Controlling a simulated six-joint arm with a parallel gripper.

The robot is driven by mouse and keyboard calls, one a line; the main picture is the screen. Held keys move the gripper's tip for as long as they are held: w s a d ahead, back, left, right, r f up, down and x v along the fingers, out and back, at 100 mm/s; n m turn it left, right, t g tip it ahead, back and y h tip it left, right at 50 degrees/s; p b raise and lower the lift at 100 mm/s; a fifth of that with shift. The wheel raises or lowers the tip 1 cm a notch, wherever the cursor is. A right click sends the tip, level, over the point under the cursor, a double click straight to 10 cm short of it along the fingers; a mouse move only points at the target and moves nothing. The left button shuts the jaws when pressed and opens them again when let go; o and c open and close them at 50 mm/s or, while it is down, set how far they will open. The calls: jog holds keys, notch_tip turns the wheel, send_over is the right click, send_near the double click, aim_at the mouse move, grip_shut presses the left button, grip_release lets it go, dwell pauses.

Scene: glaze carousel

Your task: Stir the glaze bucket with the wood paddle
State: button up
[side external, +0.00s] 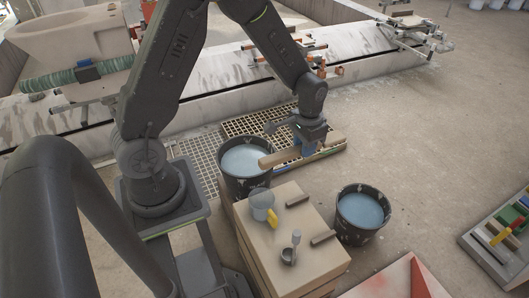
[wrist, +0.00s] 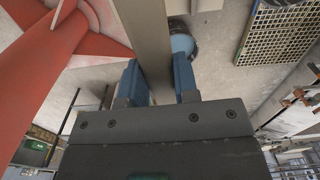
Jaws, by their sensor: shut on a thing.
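My gripper (side external: 308,147) is shut on the wood paddle (side external: 285,156), a long flat tan bar held roughly level. In the wrist view the blue fingers of my gripper (wrist: 159,82) clasp both sides of the paddle (wrist: 150,35), which runs up out of the picture. A dark bucket (side external: 246,187) of pale blue glaze (side external: 243,161) stands left of my gripper. The paddle's left end overlaps that bucket's right rim in the side view; I cannot tell whether they touch. A second dark bucket (side external: 350,226) with blue liquid stands to the lower right.
A wooden box (side external: 275,245) in front of the left bucket bears a jug (side external: 262,203) with a yellow handle, a small ladle (side external: 290,255) and two dark bars. Metal grating (side external: 200,155) lies behind. A tool tray (side external: 485,245) is at far right. Floor right of my gripper is clear.

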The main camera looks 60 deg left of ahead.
jog(key=shift+w+f+n, duration=0.3)
jog(key=shift+n, duration=0.3)
jog(key=w+a+f+n+t+h, duration=0.1)
jog(key=w+a+f+n+h, duration=0.3)
jog(key=n, duration=0.5)
jog(key=w+a+f+n+h, duration=0.2)
jog(key=w+a+n+h, duration=0.1)
jog(key=w+a+n, duration=0.5)
jog(key=s+a+f+n+t+y, duration=0.1)
jog(key=a+f+n+t+y, duration=0.15)
jog(key=a+n+t, duration=0.45)
jog(key=s+a+f+n+t+y, duration=0.15)
jog(key=a+f+n+t, duration=0.25)
jog(key=a+n, duration=0.55)
jog(key=s+a+f+n+y, duration=0.3)
jog(key=s+a+y, duration=0.15)
jog(key=a, duration=0.25)
jog(key=s+a+f+n+y, duration=0.3)
jog(key=s+a+n+y, duration=0.15)
jog(key=a, duration=0.25)
notch_tip(320, 180, down, 18)
jog(key=s+y, duration=0.1)
jog(key=shift+s+d+m, duration=0.15)
jog(key=shift+d+m, duration=0.15)
jog(key=shift+d, duration=0.15)
jog(key=shift+r, duration=0.1)
